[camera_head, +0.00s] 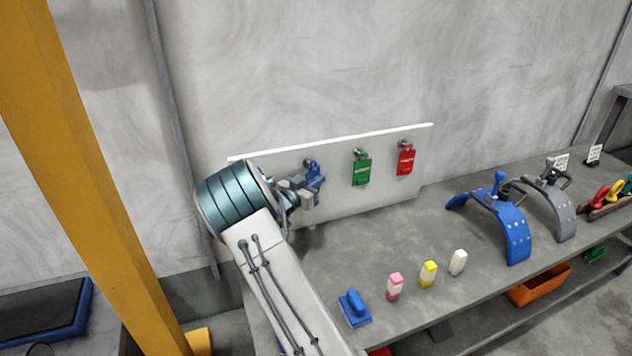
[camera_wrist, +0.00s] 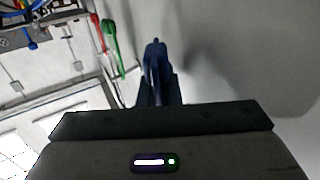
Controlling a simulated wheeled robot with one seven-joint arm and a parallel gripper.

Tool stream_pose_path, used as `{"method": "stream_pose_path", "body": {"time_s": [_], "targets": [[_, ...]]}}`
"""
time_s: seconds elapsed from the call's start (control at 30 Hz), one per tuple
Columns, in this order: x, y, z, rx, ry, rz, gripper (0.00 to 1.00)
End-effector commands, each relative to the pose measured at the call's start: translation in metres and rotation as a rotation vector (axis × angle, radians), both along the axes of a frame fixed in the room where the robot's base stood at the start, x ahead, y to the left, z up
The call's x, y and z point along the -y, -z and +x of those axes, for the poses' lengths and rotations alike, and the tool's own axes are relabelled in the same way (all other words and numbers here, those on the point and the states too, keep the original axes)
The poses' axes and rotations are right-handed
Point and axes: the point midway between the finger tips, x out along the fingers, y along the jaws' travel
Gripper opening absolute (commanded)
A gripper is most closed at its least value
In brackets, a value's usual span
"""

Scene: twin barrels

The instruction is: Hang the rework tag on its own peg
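Three tags show at the white board (camera_head: 335,205) in the head view: a blue tag (camera_head: 315,171), a green tag (camera_head: 361,171) and a red tag (camera_head: 405,161). Their print is too small to read, so I cannot tell which is the rework tag. The green and red tags hang from pegs. My gripper (camera_head: 306,188) is at the blue tag, by the board's left part. In the wrist view, the blue tag (camera_wrist: 155,62) stands between my close-set fingers, which appear shut on it. Whether it rests on a peg is hidden.
On the bench (camera_head: 395,225) stand a blue block (camera_head: 354,308), pink (camera_head: 395,287), yellow (camera_head: 428,273) and white (camera_head: 458,262) small pieces. Blue (camera_head: 515,235) and grey (camera_head: 562,212) curved parts stand right. A yellow post (camera_head: 95,180) rises at left.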

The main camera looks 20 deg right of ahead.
Motion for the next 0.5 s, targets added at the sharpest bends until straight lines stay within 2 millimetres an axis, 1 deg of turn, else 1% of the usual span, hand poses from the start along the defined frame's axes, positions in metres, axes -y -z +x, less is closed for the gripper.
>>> {"method": "stream_pose_path", "body": {"time_s": [0.4, 0.43, 0.5], "targets": [[0.0, -0.0002, -0.0001, 0.0, 0.0, 0.0, 0.0], [-0.0001, -0.0002, 0.0, 0.0, 0.0, 0.0, 0.12], [-0.0001, -0.0002, 0.0, 0.0, -0.001, 0.0, 0.29]]}}
